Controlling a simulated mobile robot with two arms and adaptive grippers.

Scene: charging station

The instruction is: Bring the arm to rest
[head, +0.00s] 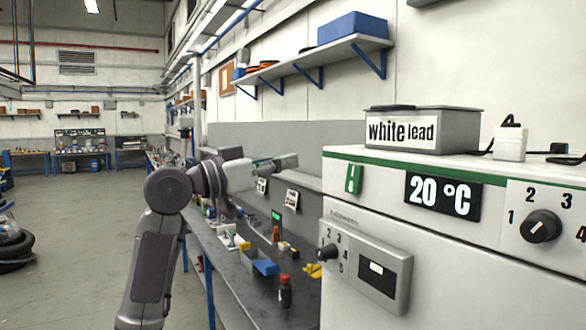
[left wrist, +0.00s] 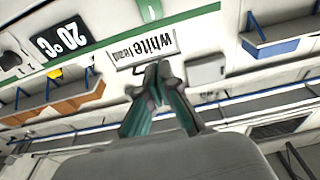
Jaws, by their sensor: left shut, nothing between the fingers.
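My left arm (head: 165,225) comes up from the lower left and bends right at its elbow. My left gripper (head: 290,160) is raised above the workbench, pointing right toward the white cabinet (head: 440,250). It is clear of the cabinet's left edge in the picture. In the left wrist view the teal and grey fingers of the left gripper (left wrist: 160,72) are together, with nothing between them. The grey box labelled "white lead" (head: 465,130) stands on the cabinet top; its label (left wrist: 142,50) shows upside down beyond the fingertips. My right gripper is not in view.
The workbench (head: 240,290) below the arm holds a blue bin (head: 265,267), a dark bottle with a red cap (head: 285,292) and several small items. A wall shelf (head: 320,55) carries a blue box (head: 352,28). Open floor (head: 70,230) lies at left.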

